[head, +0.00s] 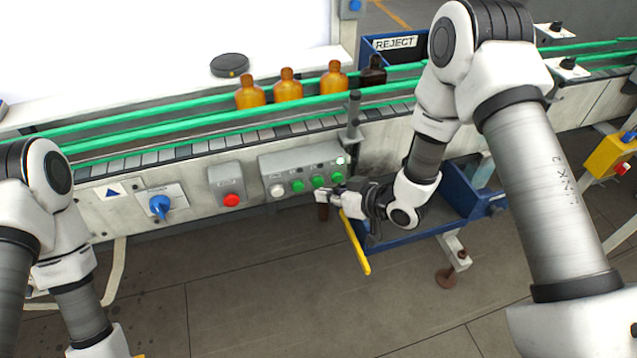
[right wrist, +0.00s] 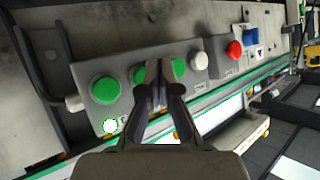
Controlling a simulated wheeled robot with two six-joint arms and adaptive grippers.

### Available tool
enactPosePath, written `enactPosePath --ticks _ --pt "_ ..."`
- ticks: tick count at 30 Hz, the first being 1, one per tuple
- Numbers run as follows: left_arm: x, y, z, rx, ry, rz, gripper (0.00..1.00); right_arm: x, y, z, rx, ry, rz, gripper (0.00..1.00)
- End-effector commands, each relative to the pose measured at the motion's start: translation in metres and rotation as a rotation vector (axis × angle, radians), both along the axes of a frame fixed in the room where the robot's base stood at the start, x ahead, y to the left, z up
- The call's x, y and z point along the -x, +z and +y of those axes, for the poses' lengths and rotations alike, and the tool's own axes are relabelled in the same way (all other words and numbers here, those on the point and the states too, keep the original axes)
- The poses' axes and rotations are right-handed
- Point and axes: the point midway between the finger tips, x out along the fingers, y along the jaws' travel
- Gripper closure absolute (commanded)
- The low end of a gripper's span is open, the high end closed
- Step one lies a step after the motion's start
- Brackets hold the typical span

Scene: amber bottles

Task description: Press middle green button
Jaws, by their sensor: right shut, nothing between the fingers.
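A grey button box (head: 268,163) on the conveyor's front carries a white button (head: 277,190) and a row of three green buttons. The middle green button (head: 319,181) sits between the left green button (head: 298,186) and the right green one (head: 337,177). My right gripper (head: 324,198) is shut and empty, just below and in front of the middle button. In the right wrist view, its closed fingertips (right wrist: 161,72) partly cover the middle green button (right wrist: 139,76). I cannot tell whether they touch it. My left gripper is out of view.
A red button (head: 232,200) and a blue knob (head: 160,206) are left of the box. Amber bottles (head: 288,85) and a dark bottle (head: 373,74) stand on the conveyor. A blue bin (head: 455,190) is beside my right wrist. A small lamp (right wrist: 110,126) on the box glows white.

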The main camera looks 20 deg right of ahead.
Motion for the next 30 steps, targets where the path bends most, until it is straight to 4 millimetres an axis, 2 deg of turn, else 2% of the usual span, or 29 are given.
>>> enactPosePath --ticks 20,30 --pt "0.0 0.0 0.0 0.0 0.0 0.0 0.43 -0.0001 -0.0001 0.0 0.0 0.0 0.0 1.0" --pt "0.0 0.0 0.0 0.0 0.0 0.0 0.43 -0.0084 0.0004 0.0004 0.0 0.0 0.0 1.0"
